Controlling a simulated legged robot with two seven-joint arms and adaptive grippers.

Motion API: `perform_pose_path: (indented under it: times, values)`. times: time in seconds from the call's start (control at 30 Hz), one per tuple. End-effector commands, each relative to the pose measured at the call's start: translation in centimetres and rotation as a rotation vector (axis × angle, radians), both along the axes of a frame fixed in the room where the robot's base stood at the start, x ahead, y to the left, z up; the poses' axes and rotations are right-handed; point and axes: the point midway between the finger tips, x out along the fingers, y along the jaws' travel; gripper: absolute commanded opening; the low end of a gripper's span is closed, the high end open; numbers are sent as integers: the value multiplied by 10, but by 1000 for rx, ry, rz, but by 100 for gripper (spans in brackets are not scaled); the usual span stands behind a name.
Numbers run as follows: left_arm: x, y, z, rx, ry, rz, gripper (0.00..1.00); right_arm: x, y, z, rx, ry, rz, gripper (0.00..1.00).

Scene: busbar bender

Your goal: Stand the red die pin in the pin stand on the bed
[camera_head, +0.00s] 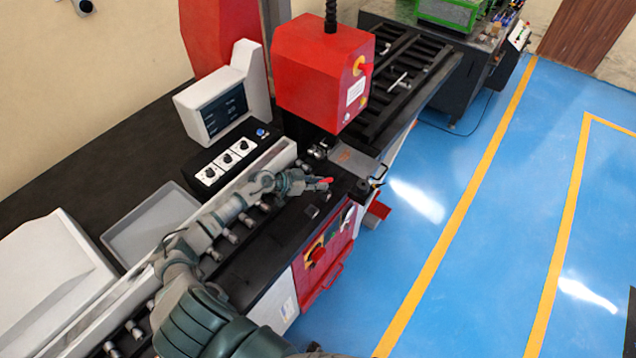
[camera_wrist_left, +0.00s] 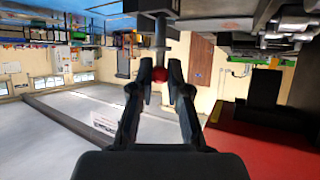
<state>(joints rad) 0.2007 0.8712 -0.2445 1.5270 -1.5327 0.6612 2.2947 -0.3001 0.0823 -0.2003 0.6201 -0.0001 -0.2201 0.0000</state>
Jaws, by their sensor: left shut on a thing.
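My left gripper (camera_head: 322,184) is over the black bed (camera_head: 275,232) of the red machine in the head view. It is shut on the red die pin (camera_head: 327,180), whose red end shows small at the fingertips. In the left wrist view the gripper (camera_wrist_left: 160,80) has both fingers around the pin's round red end (camera_wrist_left: 160,74). The pin's grey shaft (camera_wrist_left: 163,45) runs from there to a dark block (camera_wrist_left: 152,6) at the top edge. This block may be the pin stand; I cannot tell whether the shaft is inside it or only in line with it. My right gripper is out of view.
The red bending head (camera_head: 318,75) stands just behind the gripper. A control box with knobs (camera_head: 225,163), a screen (camera_head: 222,108) and a grey tray (camera_head: 150,228) lie to the left. Pegs line the bed's left side. Blue floor (camera_head: 470,240) is clear at right.

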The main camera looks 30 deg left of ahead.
Motion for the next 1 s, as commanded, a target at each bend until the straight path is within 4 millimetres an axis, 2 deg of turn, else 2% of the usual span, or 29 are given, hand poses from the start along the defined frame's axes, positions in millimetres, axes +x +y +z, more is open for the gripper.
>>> perform_pose_path:
  times: [0.53, 1.0]
  values:
    - [0, -3, 0, 0, 0, 0, 0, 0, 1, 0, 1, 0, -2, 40]
    - [0, -3, -12, 0, 0, 0, 0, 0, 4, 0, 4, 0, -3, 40]
